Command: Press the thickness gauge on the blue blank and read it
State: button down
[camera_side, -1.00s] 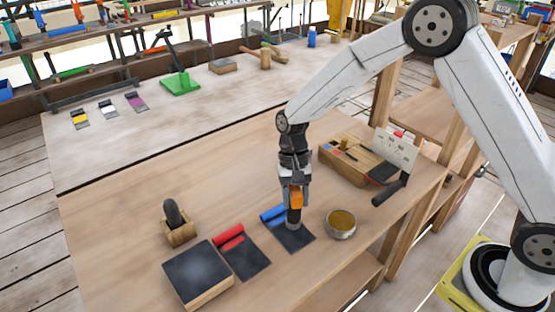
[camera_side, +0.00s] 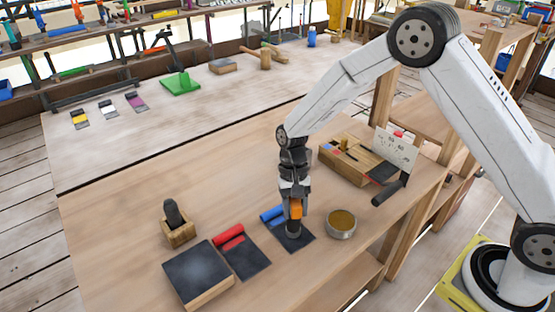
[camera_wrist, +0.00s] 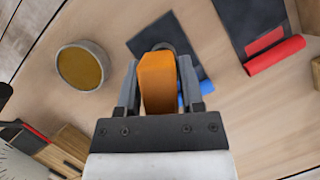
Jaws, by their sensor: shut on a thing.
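My gripper (camera_side: 293,200) is shut on an orange thickness gauge (camera_side: 296,209), which also shows between the jaws in the wrist view (camera_wrist: 157,82). The gauge points down, and its dark round foot is over the dark sheet of the blue blank (camera_side: 301,243). The foot appears to touch the sheet, but I cannot tell how firmly. The blank has a blue roll (camera_side: 272,214) at one end, partly hidden behind my gripper in the wrist view (camera_wrist: 204,87). No reading on the gauge is visible.
A red-rolled blank (camera_side: 243,258) and a dark-topped block (camera_side: 197,272) lie to the left. A round tin (camera_side: 341,224) stands close on the right. A wooden tray (camera_side: 345,160) with a white card (camera_side: 395,150) is behind it. A black-handled tool in a wooden holder (camera_side: 178,233) stands at left.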

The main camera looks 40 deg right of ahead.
jog(key=shift+c, duration=0.7)
grip_release()
jog(key=shift+r, duration=0.1)
jog(key=shift+v, duration=3.85)
jog(key=shift+d, duration=0.15)
jog(key=s+d+r+n+t+h, duration=0.1)
jog(key=s+d+n+t, duration=0.2)
jog(key=s, duration=0.4)
jog(key=s+d+r+n+t+h, duration=0.1)
jog(key=s+d+r+n+t, duration=0.1)
jog(key=s+d, duration=0.3)
jog(key=s+n+t, duration=0.1)
jog(key=s, duration=0.2)
